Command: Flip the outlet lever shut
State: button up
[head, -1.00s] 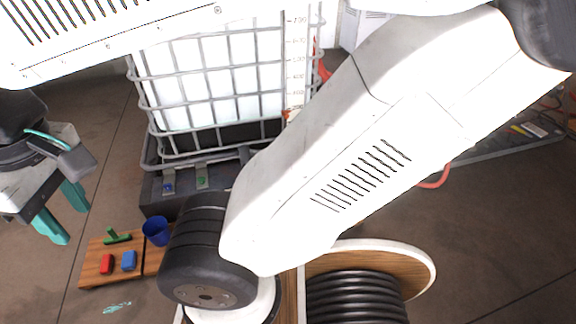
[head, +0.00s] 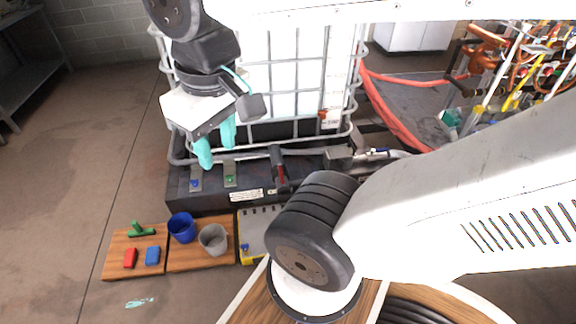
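A dark lever-like part with a red section (head: 280,172) stands at the front foot of the caged white tank (head: 297,85); I cannot tell for certain that it is the outlet lever. A metal pipe fitting with a small blue part (head: 377,153) lies to its right, partly hidden by my arm. My gripper (head: 216,152) has two teal fingers pointing down with a gap between them. It is open and empty, in front of the tank's left part and to the left of the red-marked part, apart from it in the picture.
Below the tank is a black base (head: 210,203) with blue and green tabs. Wooden boards hold a blue cup (head: 182,227), a grey cup (head: 213,239), red and blue blocks and a green piece. A red hose (head: 395,115) curves at right. The floor at left is clear.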

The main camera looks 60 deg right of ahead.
aim_at(280, 167)
jog(key=z, duration=0.75)
jog(key=i, duration=0.9)
jog(key=z, duration=0.85)
